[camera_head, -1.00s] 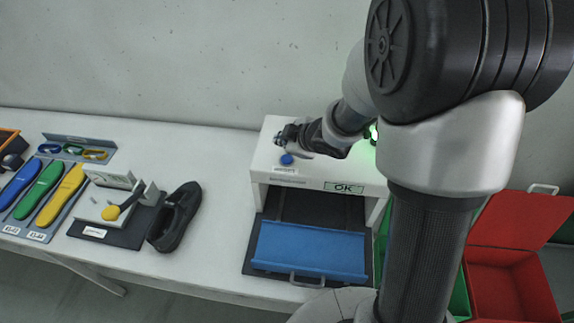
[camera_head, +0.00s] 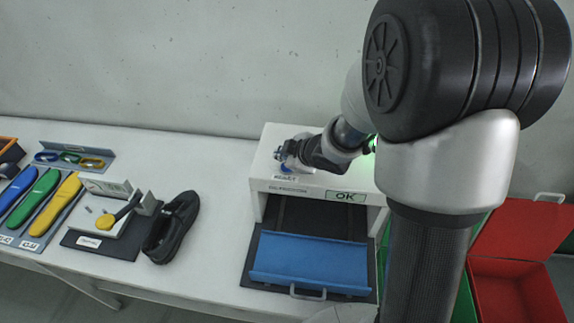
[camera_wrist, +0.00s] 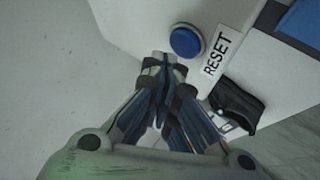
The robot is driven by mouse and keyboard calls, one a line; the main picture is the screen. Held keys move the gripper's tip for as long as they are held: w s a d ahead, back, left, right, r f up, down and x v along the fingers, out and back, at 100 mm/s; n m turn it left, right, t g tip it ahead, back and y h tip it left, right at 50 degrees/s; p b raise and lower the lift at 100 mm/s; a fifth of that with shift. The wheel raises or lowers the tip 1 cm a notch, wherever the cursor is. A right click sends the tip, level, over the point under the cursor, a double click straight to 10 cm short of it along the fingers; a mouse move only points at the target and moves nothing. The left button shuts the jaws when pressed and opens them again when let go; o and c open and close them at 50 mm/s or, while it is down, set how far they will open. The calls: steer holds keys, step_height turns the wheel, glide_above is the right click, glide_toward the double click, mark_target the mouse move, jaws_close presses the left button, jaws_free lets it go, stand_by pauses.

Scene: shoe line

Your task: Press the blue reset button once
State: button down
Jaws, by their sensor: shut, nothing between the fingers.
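The round blue reset button (camera_wrist: 186,41) sits in a pale ring on top of a white machine (camera_head: 262,185), beside a label (camera_wrist: 216,54) reading RESET. In the wrist view my gripper (camera_wrist: 161,62) is shut and empty, its fingertips pointing down just to the lower left of the button. They look apart from it in that picture; their height above the surface is hard to judge. In the head view my gripper (camera_head: 282,156) is over the button's place and largely hides the button.
The machine has a green OK display (camera_head: 346,196) and a blue flap with a handle (camera_head: 310,262) in front. A black shoe (camera_head: 172,228) stands left on the table, near a fixture and coloured insoles. A red bin (camera_head: 510,285) is at right.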

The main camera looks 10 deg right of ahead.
stand_by(0.7)
steer(key=shift+f+b, duration=0.35)
steer(key=shift+f, duration=0.05)
steer(key=shift+f+b, duration=0.5)
steer(key=shift+f, duration=0.05)
stand_by(0.5)
steer(key=shift+r, duration=0.15)
steer(key=shift+r+p, duration=0.85)
steer(key=shift+p, duration=0.15)
step_height(320, 180, up, 5)
steer(key=p, duration=0.5)
